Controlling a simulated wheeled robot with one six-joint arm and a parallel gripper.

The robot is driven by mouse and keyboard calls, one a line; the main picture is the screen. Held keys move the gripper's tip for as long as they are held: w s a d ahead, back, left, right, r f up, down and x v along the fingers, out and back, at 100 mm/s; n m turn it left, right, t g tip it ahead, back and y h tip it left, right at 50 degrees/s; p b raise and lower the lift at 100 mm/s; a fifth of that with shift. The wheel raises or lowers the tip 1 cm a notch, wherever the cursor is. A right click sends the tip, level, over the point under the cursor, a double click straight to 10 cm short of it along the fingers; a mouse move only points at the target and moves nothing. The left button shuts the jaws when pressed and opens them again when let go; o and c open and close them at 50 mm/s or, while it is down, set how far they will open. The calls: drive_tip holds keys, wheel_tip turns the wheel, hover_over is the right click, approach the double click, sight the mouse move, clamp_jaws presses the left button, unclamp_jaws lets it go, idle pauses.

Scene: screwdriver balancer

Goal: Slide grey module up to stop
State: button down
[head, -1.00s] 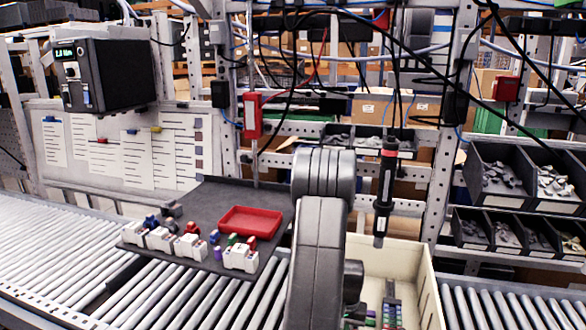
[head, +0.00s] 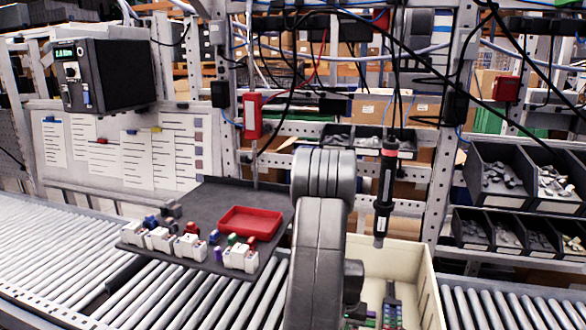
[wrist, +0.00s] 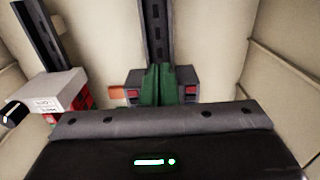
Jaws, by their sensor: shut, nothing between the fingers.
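In the wrist view a dark grey module (wrist: 188,78) with small red spots sits across the foot of the middle slotted rail (wrist: 157,30). My gripper (wrist: 162,72) shows as two green fingers, shut together with nothing between them. The fingers overlap the middle of the module in the picture; whether they touch it I cannot tell. A small orange piece (wrist: 117,92) is at the module's left. In the head view my arm hides the gripper and the grey module. A slotted rail (head: 391,300) shows inside the cream box (head: 425,290).
A white module (wrist: 58,92) with red and black parts is on the left rail (wrist: 38,35) in the wrist view. The box walls are close on both sides. A black screwdriver (head: 384,190) hangs above the box. A red tray (head: 250,222) lies on the dark board to the left.

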drive_tip(key=shift+s+a, duration=0.1)
drive_tip(key=shift+s, duration=0.3)
drive_tip(key=shift+r, duration=0.15)
drive_tip(key=shift+r+p, duration=0.3)
drive_tip(key=shift+r, duration=0.6)
wheel_tip(320, 180, up, 12)
drive_tip(key=p, duration=0.5)
drive_tip(key=shift+s+p, duration=0.35)
drive_tip(key=shift+p, duration=0.05)
drive_tip(key=shift+a, duration=0.1)
drive_tip(key=shift+s, duration=0.1)
